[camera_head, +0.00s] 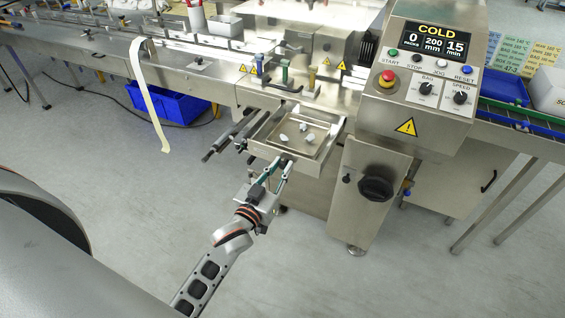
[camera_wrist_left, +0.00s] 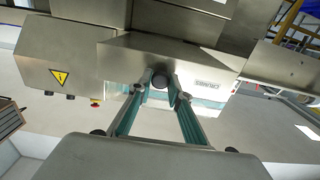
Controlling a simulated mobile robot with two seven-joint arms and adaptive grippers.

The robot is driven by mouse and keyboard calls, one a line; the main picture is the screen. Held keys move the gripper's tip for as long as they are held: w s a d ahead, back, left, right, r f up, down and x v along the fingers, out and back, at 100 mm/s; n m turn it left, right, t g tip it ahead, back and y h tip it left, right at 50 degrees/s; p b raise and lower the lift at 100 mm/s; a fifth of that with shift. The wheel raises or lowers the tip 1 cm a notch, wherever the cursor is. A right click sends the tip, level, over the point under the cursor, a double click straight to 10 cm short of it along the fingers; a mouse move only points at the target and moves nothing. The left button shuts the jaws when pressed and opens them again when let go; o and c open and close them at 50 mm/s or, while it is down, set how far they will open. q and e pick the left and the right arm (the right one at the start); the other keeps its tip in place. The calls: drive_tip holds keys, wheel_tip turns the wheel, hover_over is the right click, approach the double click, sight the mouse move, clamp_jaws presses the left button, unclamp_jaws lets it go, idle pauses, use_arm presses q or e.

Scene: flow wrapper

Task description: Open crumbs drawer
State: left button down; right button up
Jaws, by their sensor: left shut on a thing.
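The crumbs drawer (camera_head: 317,143) is a shallow metal tray that stands out from the front of the wrapper, with several pale crumbs (camera_head: 303,127) in it. Its front, with a label, fills the middle of the left wrist view (camera_wrist_left: 190,58). My left gripper (camera_head: 284,163) is at the drawer's front. Its green-lined fingers are shut on the dark round drawer knob (camera_wrist_left: 159,81). My right gripper is not in view.
The control panel (camera_head: 427,75) reads COLD, with a red button on its left. Below it is a cabinet with a black knob (camera_head: 375,189). A blue bin (camera_head: 170,107) stands on the floor at left. The floor in front is clear.

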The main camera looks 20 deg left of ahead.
use_arm(q)
drive_tip(key=shift+s, duration=0.15)
drive_tip(key=c, duration=1.9)
unclamp_jaws()
drive_tip(key=s, duration=1.2)
drive_tip(key=shift+a, duration=0.2)
